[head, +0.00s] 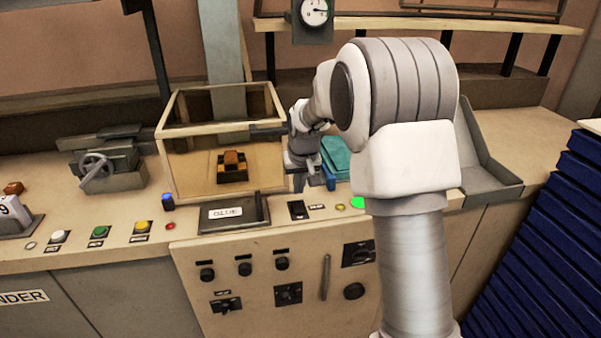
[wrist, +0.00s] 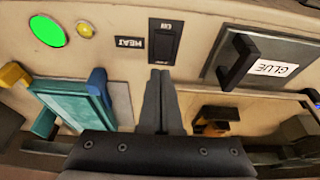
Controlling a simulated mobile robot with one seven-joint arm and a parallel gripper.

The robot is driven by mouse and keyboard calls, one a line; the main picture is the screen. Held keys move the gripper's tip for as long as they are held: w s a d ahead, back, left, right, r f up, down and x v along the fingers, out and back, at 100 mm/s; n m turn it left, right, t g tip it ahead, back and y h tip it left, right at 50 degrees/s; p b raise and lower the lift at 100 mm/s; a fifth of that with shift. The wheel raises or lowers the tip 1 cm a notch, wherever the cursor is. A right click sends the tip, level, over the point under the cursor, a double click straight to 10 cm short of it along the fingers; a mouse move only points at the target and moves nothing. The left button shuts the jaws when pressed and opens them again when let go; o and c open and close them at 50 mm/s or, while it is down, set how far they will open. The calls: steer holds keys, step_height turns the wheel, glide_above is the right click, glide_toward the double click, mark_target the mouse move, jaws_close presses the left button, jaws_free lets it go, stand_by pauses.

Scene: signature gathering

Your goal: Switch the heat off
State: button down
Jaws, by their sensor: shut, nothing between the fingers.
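The heat switch (head: 297,210) is a black rocker plate on the sloped front of the bench top. In the wrist view the switch (wrist: 165,42) appears upside down beside a black label reading HEAT (wrist: 130,42). My gripper (head: 299,187) is above and behind the switch in the head view. In the wrist view my gripper (wrist: 160,74) has its fingers together, empty, with the tips close to the switch's lower edge. I cannot tell whether they touch it. A round green light (wrist: 47,31) glows beside a small yellow one (wrist: 85,29).
A GLUE-labelled dark plate with a black handle (head: 232,213) sits left of the switch. A wood-framed clear box (head: 185,130) stands behind it, with a brown block (head: 231,158) inside. A teal and blue item (head: 336,155) lies right of my gripper. Blue stacked panels (head: 545,240) stand far right.

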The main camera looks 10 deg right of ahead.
mark_target(299, 208)
steer(key=shift+s+x, duration=0.2)
steer(key=shift+x, duration=0.75)
steer(key=shift+s+x, duration=0.15)
steer(key=shift+x, duration=0.8)
steer(key=shift+f, duration=0.1)
steer(key=shift+w+f+b, duration=0.1)
steer(key=shift+f+b, duration=0.4)
steer(key=shift+f, duration=0.05)
steer(key=shift+r, duration=0.25)
steer(key=shift+f, duration=0.1)
steer(key=shift+s+f, duration=0.1)
steer(key=shift+s, duration=0.85)
